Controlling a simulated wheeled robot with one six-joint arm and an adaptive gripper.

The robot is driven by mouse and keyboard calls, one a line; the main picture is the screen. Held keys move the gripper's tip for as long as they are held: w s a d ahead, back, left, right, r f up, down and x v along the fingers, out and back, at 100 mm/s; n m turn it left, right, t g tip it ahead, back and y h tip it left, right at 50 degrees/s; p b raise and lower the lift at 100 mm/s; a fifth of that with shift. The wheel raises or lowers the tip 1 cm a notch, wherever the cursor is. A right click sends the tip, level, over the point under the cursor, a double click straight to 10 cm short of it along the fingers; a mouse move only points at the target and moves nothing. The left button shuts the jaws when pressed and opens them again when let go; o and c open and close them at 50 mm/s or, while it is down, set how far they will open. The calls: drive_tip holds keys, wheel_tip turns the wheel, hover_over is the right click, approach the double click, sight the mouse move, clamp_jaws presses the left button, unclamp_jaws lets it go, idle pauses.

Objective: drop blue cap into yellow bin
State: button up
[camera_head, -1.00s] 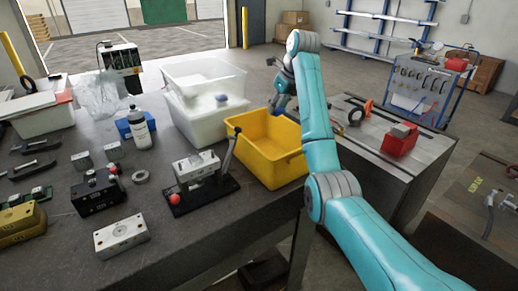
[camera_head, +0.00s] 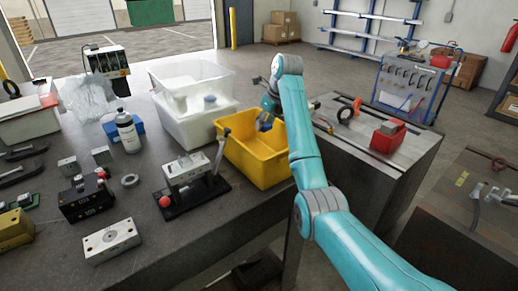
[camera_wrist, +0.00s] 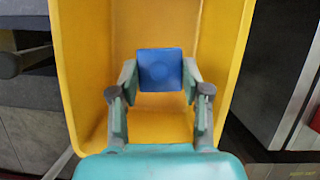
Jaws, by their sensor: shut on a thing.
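The yellow bin (camera_head: 262,167) stands at the right end of the grey workbench. It fills most of the wrist view, where its yellow wall (camera_wrist: 82,60) rises on the left. My gripper (camera_wrist: 160,80) is over the bin's opening, with its two fingers on either side of the blue cap (camera_wrist: 160,68). The fingers are shut on the cap, and its square blue face shows between them. In the head view my gripper (camera_head: 266,122) is at the bin's far side, partly behind my arm, and the cap is hard to make out.
A grey cabinet (camera_head: 385,160) with a red block (camera_head: 389,137) stands to the right.

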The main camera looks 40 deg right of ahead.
drive_tip(key=o, duration=0.9)
